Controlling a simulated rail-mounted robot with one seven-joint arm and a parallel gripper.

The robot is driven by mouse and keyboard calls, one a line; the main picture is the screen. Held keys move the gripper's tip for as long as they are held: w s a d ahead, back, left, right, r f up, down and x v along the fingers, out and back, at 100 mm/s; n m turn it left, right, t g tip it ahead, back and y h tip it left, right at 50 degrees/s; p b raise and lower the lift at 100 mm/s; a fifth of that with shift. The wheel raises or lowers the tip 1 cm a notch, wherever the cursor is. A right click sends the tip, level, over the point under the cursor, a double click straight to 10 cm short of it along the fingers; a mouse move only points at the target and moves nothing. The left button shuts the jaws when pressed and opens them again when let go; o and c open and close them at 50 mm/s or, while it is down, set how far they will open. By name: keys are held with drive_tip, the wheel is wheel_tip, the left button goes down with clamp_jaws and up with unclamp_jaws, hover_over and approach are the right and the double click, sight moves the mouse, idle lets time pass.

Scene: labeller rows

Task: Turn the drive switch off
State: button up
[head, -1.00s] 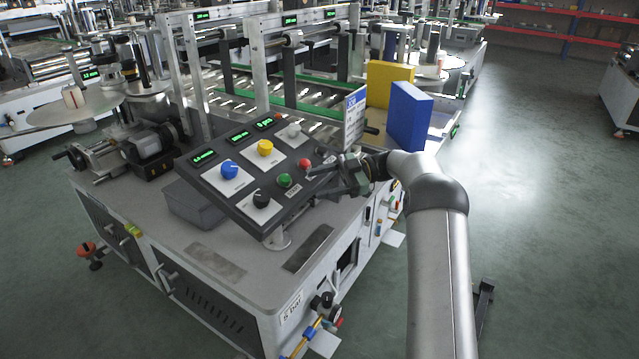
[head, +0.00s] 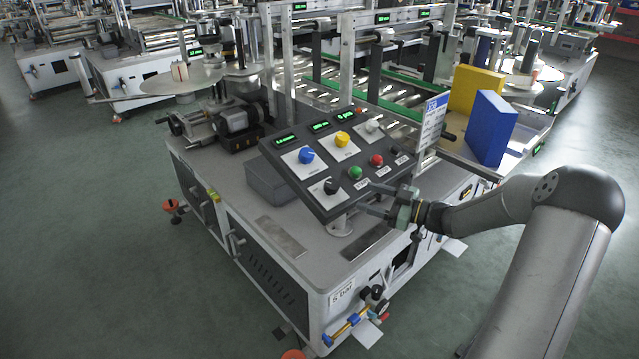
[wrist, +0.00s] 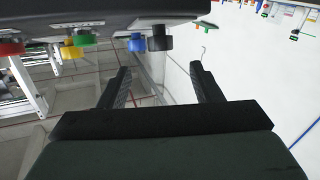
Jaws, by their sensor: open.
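The control panel (head: 312,196) is a tilted dark box on the machine's top. It carries a blue knob (head: 306,155), a yellow knob (head: 342,138), a white-grey knob (head: 372,126), a black knob (head: 331,186), a green button (head: 355,172) and a red button (head: 377,160). Which one is the drive switch I cannot read. My gripper (head: 372,199) is open and empty, just off the panel's lower right edge. In the wrist view the fingers (wrist: 160,82) are apart with nothing between them; the black knob (wrist: 160,38) and blue knob (wrist: 137,42) show beyond them.
A blue box (head: 493,128) and a yellow box (head: 474,90) stand behind the panel to the right. An upright sign (head: 432,121) stands at the panel's right end. Rollers and frames lie behind. The floor in front is clear.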

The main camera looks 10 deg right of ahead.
sight(332, 187)
drive_tip(key=p+x, duration=0.1)
drive_tip(key=x, duration=1.2)
drive_tip(key=shift+w+a, duration=0.15)
drive_tip(key=shift+a, duration=0.15)
